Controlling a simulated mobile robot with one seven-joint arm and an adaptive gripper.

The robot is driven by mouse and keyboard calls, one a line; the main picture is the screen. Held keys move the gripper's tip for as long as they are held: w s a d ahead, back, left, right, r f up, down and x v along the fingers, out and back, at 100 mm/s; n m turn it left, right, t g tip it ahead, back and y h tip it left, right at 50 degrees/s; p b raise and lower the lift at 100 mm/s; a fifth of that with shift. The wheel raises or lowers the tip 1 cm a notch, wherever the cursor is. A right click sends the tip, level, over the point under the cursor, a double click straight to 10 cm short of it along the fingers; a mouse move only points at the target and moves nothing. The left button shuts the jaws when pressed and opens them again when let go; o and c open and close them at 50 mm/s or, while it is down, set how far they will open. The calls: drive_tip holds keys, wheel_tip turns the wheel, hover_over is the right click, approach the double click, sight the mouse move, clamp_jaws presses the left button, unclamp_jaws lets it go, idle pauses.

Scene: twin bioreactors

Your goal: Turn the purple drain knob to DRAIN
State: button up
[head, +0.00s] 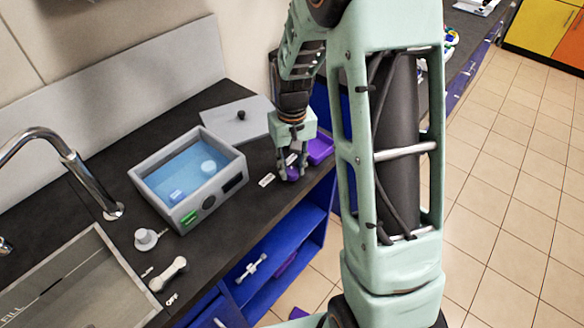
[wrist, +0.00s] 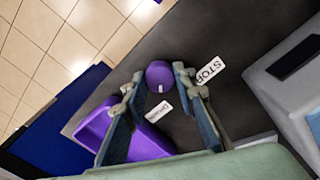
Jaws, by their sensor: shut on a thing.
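The purple drain knob (wrist: 158,72) stands on the dark counter, between the fingertips of my gripper (wrist: 157,82). It also shows in the head view (head: 292,174), partly covered by the fingers. My gripper (head: 291,170) points down and is shut on the knob from two sides. A short white mark on the knob points down in the wrist view, toward a small white label (wrist: 158,117) whose print is hard to read. A STOP label (wrist: 210,70) lies just right of the right finger in the wrist view.
A purple tray (head: 322,147) sits close by the knob. A grey bath (head: 236,187) with blue water stands to the left, its lid (head: 225,122) behind it. A sink (head: 60,285) and tap (head: 75,165) are further left. The counter's front edge is near.

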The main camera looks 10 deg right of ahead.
sight(292, 171)
drive_tip(key=shift+m, duration=0.5)
drive_tip(key=o, duration=1.2)
drive_tip(key=shift+c, duration=0.2)
wheel_tip(292, 171, up, 12)
